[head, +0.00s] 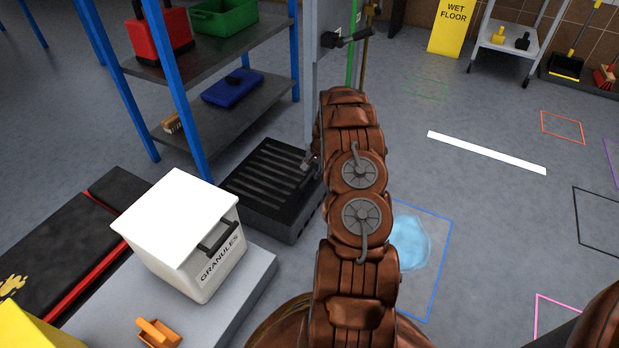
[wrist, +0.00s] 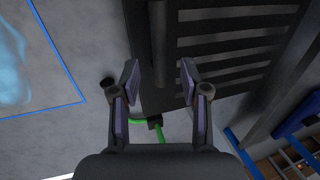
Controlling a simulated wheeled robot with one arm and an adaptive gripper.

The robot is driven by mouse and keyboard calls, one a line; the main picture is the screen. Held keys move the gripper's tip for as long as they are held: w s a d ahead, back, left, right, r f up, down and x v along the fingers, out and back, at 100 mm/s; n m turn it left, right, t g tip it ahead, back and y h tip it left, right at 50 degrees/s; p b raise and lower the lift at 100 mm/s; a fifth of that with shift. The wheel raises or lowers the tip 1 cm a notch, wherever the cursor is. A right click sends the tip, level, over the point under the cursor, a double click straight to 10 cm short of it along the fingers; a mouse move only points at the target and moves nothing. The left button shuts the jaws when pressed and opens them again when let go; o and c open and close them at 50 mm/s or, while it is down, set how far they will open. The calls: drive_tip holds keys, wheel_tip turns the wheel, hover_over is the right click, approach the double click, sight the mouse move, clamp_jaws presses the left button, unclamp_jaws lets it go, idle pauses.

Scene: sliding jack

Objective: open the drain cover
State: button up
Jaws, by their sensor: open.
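The drain cover (head: 262,178) is a dark slotted grate on a raised dark box on the floor, left of my arm. It lies flat; its right edge is partly hidden by my arm. In the wrist view the slotted cover (wrist: 235,45) fills the upper right. My gripper (wrist: 159,78) is open, its two fingers apart over a dark strip at the grate's side. I cannot tell whether the fingers touch it. In the head view only a small part of my gripper (head: 310,162) shows by the cover's right edge.
A blue-legged shelf (head: 240,95) stands behind the cover. A white GRANULES bin (head: 190,230) is on a grey platform at front left. A light blue puddle (head: 410,243) lies in a blue floor outline right of my arm. Open floor extends right.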

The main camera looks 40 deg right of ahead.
sight(308, 177)
drive_tip(key=shift+b+x, duration=0.45)
drive_tip(key=shift+x, duration=1.4)
drive_tip(key=shift+c, duration=0.3)
clamp_jaws()
